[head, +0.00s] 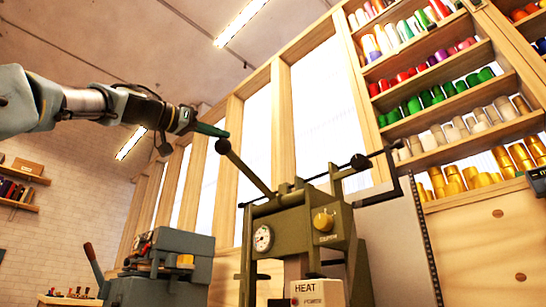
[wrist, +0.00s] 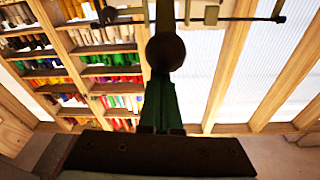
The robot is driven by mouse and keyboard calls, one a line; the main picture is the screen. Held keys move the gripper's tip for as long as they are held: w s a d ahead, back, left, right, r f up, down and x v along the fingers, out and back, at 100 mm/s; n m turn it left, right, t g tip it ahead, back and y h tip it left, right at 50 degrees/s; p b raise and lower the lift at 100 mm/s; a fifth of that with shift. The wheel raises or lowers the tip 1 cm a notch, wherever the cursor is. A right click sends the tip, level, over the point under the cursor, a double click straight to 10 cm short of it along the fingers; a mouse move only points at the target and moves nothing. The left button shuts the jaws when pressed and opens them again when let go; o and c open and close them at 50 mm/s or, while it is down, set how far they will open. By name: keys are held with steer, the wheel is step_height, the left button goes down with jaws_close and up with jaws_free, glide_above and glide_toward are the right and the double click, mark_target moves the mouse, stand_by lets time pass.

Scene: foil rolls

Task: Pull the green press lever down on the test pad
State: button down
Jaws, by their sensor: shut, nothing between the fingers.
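The olive-green press (head: 300,228) stands in the lower middle of the head view, with a round dial and a yellow knob on its front. Its lever (head: 250,174) slants up and left to a dark ball knob (head: 222,146). In the wrist view the knob (wrist: 166,52) sits straight ahead of the fingers, with the lever rod (wrist: 162,18) beyond it. My gripper (head: 226,134) has green fingers, shut and empty, with tips right above the knob. In the wrist view my gripper's tips (wrist: 166,78) meet the knob's outline; I cannot tell whether they touch. No test pad is identifiable.
A white HEAT box (head: 318,291) is at the press's front. A grey machine (head: 170,262) stands to its left. A dark crossbar with ball ends runs behind the lever. Shelves of foil rolls (head: 440,95) fill the right. The air around my arm is clear.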

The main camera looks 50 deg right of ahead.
steer(key=shift+h, duration=0.8)
steer(key=f+b, duration=0.1)
steer(key=b, duration=0.1)
steer(key=a+f+b, duration=0.1)
steer(key=f+b, duration=0.2)
steer(key=b, duration=0.1)
steer(key=shift+a+f+b, duration=0.35)
steer(key=shift+b, duration=0.05)
steer(key=f+b, duration=0.2)
steer(key=b, duration=0.1)
steer(key=shift+w+a+f+b, duration=0.1)
steer(key=shift+a+b, duration=0.2)
steer(key=shift+a, duration=0.05)
steer(key=shift+w+f, duration=0.25)
step_height(320, 180, up, 5)
steer(key=s+p, duration=0.1)
steer(key=p, duration=0.3)
steer(key=b, duration=0.7)
glide_toward(219, 147)
steer(key=shift+s+a+r, duration=0.15)
steer(key=shift+a+r, duration=0.05)
steer(key=shift+a, duration=0.7)
steer(key=shift+s+a+r, duration=0.1)
steer(key=shift+a+r, duration=0.1)
steer(key=shift+a, duration=0.7)
